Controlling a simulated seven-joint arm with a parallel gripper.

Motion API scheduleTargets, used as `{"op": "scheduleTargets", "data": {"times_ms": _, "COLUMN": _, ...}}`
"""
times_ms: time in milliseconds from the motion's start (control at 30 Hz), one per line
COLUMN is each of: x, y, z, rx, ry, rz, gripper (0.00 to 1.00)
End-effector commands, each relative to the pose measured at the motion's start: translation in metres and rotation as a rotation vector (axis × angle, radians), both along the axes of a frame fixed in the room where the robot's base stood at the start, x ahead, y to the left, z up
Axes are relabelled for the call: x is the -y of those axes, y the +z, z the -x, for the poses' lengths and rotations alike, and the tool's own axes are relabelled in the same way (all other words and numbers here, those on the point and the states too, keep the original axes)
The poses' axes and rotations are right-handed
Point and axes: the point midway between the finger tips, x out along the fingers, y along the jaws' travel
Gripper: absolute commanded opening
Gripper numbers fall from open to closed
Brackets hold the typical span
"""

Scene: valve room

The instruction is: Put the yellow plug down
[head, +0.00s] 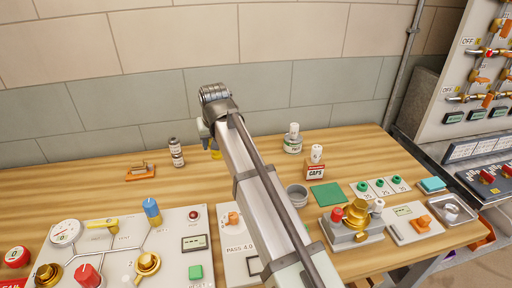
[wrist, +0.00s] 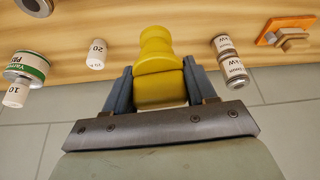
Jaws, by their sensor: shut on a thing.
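The yellow plug (wrist: 158,75) is held between the two dark fingers of my gripper (wrist: 158,88) in the wrist view. Its rounded end points away from the palm, over the wooden table. In the head view only a small bit of the yellow plug (head: 216,155) shows below my gripper (head: 209,140), near the back of the table. My arm hides much of the area beneath and in front of it. I cannot tell whether the plug touches the table.
Stacked small cans (head: 176,152) and an orange-based tool (head: 141,171) stand to the left. A green-labelled tin (head: 293,145), a CAPS box (head: 315,170), a grey bowl (head: 297,194) and a green mat (head: 327,195) lie to the right. Valve panels fill the front.

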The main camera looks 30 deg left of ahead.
Motion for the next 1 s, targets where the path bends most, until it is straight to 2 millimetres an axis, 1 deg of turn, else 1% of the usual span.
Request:
{"op": "scheduleTargets", "data": {"times_ms": 167, "x": 0.0, "y": 0.005, "z": -0.001, "rx": -0.001, "ry": -0.001, "rz": 0.001, "gripper": 0.26}}
{"op": "scheduleTargets", "data": {"times_ms": 267, "x": 0.005, "y": 0.004, "z": -0.006, "rx": 0.0, "ry": -0.01, "rz": 0.001, "gripper": 0.26}}
{"op": "scheduleTargets", "data": {"times_ms": 367, "x": 0.015, "y": 0.004, "z": -0.021, "rx": 0.0, "ry": -0.033, "rz": 0.001, "gripper": 0.26}}
{"op": "scheduleTargets", "data": {"times_ms": 433, "x": 0.027, "y": 0.004, "z": -0.037, "rx": 0.0, "ry": -0.056, "rz": 0.001, "gripper": 0.26}}
{"op": "scheduleTargets", "data": {"times_ms": 567, "x": 0.056, "y": 0.004, "z": -0.074, "rx": -0.001, "ry": -0.115, "rz": 0.001, "gripper": 0.26}}
{"op": "scheduleTargets", "data": {"times_ms": 700, "x": 0.092, "y": 0.003, "z": -0.114, "rx": 0.0, "ry": -0.181, "rz": 0.0, "gripper": 0.26}}
{"op": "scheduleTargets", "data": {"times_ms": 767, "x": 0.108, "y": 0.003, "z": -0.13, "rx": 0.0, "ry": -0.209, "rz": 0.0, "gripper": 0.26}}
{"op": "scheduleTargets", "data": {"times_ms": 900, "x": 0.147, "y": 0.002, "z": -0.167, "rx": 0.0, "ry": -0.275, "rz": 0.0, "gripper": 0.26}}
{"op": "scheduleTargets", "data": {"times_ms": 967, "x": 0.165, "y": 0.002, "z": -0.181, "rx": 0.0, "ry": -0.303, "rz": 0.0, "gripper": 0.26}}
{"op": "scheduleTargets", "data": {"times_ms": 1000, "x": 0.177, "y": 0.002, "z": -0.191, "rx": 0.0, "ry": -0.321, "rz": 0.0, "gripper": 0.26}}
